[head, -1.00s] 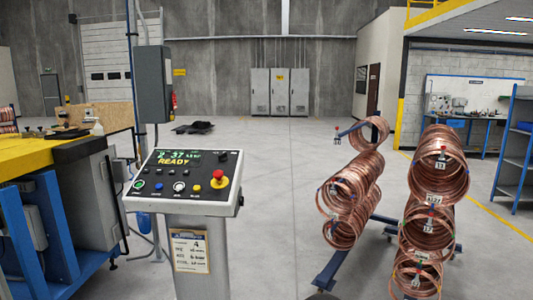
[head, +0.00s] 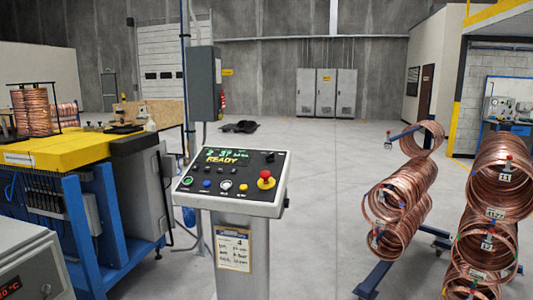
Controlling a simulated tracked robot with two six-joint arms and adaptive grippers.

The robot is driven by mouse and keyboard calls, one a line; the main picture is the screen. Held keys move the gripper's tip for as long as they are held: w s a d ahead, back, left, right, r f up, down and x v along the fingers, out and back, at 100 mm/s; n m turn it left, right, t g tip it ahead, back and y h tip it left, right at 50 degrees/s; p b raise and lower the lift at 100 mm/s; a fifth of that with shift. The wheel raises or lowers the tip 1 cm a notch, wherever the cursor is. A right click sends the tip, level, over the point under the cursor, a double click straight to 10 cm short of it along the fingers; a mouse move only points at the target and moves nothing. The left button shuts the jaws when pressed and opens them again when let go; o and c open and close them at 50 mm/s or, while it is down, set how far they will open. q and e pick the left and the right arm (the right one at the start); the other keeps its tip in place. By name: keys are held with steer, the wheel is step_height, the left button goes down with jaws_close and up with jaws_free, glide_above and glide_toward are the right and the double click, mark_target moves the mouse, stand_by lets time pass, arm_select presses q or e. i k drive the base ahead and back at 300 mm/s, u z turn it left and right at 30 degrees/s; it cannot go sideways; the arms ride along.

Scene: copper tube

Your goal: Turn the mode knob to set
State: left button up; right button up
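A control console (head: 281,196) on a grey pedestal stands just ahead, slightly left of centre. Its sloped black panel has a green display (head: 228,156) reading "READY". A round white-ringed control (head: 226,185) sits in the front row between a blue button (head: 206,184) and a yellow one (head: 244,187). A dark control (head: 270,157) sits at the panel's upper right. The labels are too small to read, so I cannot tell which control is the mode knob or where it points. Neither of my grippers is in view.
A red emergency-stop button (head: 265,176) stands up at the panel's right. A yellow-topped machine (head: 60,153) is at left, with a grey box (head: 35,262) at lower left. Racks of copper coils (head: 400,200) stand at right. Floor between console and racks is clear.

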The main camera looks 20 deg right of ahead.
mark_target(270, 158)
steer(key=i, duration=0.9)
steer(key=z, duration=0.05)
